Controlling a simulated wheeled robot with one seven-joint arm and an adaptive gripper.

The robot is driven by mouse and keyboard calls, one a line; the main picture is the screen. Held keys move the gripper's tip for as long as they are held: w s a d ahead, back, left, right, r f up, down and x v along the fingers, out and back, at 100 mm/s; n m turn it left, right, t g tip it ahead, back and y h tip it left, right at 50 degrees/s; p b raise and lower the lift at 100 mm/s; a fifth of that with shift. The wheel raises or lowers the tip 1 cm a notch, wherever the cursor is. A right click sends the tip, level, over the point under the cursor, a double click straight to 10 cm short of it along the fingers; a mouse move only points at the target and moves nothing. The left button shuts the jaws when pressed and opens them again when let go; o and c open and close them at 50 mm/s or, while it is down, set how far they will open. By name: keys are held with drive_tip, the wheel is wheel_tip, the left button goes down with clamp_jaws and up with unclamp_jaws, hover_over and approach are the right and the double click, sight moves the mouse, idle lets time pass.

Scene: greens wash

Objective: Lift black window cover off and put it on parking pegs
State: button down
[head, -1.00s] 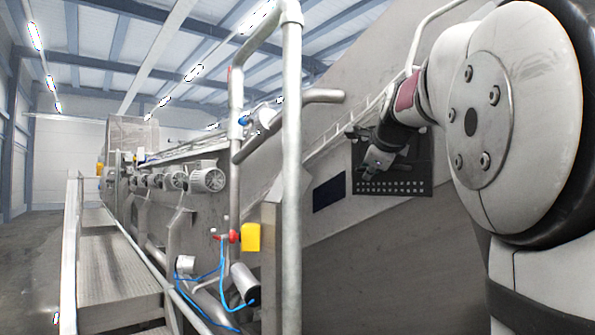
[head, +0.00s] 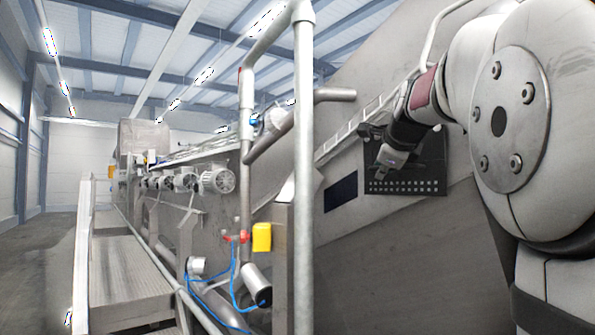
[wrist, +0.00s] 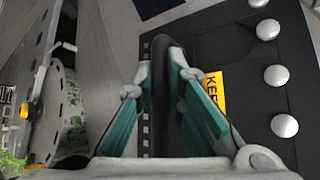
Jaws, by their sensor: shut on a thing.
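The black window cover (head: 430,165) is a flat dark panel with rows of light holes along its lower part. It lies against the grey sloping machine wall, in the right half of the head view; whether it touches the wall is unclear. My gripper (head: 385,168) is in front of its left part. In the wrist view, the teal fingers of my gripper (wrist: 162,85) are shut on a black upright handle (wrist: 161,65). Beside it is a black surface with a yellow label (wrist: 212,95) and several pale round knobs (wrist: 276,75). I cannot identify the parking pegs.
A dark rectangle (head: 341,192) is on the wall left of the cover. A vertical steel pipe (head: 304,170) stands in front of the machine. A yellow box (head: 262,237), blue hoses and a walkway (head: 125,270) are to the left. A perforated plate (wrist: 38,60) shows left in the wrist view.

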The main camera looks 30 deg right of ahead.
drive_tip(key=shift+r+p, duration=0.7)
drive_tip(key=shift+r, duration=0.45)
drive_tip(key=shift+r, duration=0.3)
drive_tip(key=shift+r+p, duration=0.35)
drive_tip(key=shift+r, duration=0.5)
idle(0.5)
drive_tip(key=shift+a+b, duration=0.85)
drive_tip(key=shift+a, duration=0.25)
drive_tip(key=shift+s+a+b, duration=0.2)
drive_tip(key=shift+a+b, duration=1)
drive_tip(key=shift+a, duration=0.5)
drive_tip(key=shift+a, duration=0.3)
